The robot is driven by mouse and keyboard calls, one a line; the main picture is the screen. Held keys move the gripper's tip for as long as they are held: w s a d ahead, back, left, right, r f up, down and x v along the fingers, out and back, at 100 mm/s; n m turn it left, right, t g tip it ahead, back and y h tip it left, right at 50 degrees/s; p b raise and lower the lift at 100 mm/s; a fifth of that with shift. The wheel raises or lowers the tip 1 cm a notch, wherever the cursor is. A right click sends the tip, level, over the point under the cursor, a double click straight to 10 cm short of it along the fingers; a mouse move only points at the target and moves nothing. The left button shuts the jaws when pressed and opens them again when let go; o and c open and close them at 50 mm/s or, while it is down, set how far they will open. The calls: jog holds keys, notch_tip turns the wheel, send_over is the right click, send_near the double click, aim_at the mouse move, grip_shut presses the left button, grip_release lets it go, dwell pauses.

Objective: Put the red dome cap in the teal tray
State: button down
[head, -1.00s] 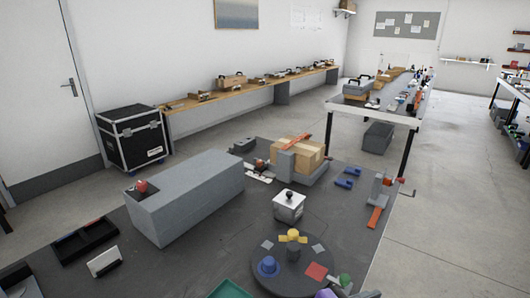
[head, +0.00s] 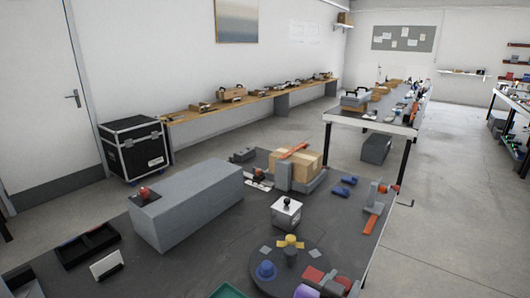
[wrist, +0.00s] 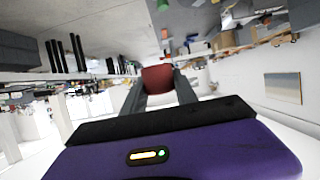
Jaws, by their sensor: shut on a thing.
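In the wrist view my gripper (wrist: 158,86) is shut on the red dome cap (wrist: 157,77), which sits between the two grey fingertips. In the head view my purple gripper body (head: 306,292) shows at the bottom edge, with a dark red shape and a grey finger beside it, partly cut off. The teal tray (head: 227,291) shows only as a corner at the bottom edge, left of my gripper. Most of it is out of frame.
A round dark turntable (head: 250,256) bears a blue dome cap (head: 265,270), a yellow piece (head: 291,241) and a red square (head: 313,274). A long grey box (head: 186,205) and a white cube with a black knob (head: 286,213) stand behind. A black divided bin (head: 88,244) lies at left.

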jog(key=a+f+n+t+y, duration=0.25)
jog(key=f+n+y, duration=0.4)
jog(key=f, duration=0.65)
jog(key=s+d+f+y, duration=0.1)
jog(key=s+d+f, duration=0.6)
jog(key=s+f, duration=0.4)
jog(key=shift+f, duration=0.55)
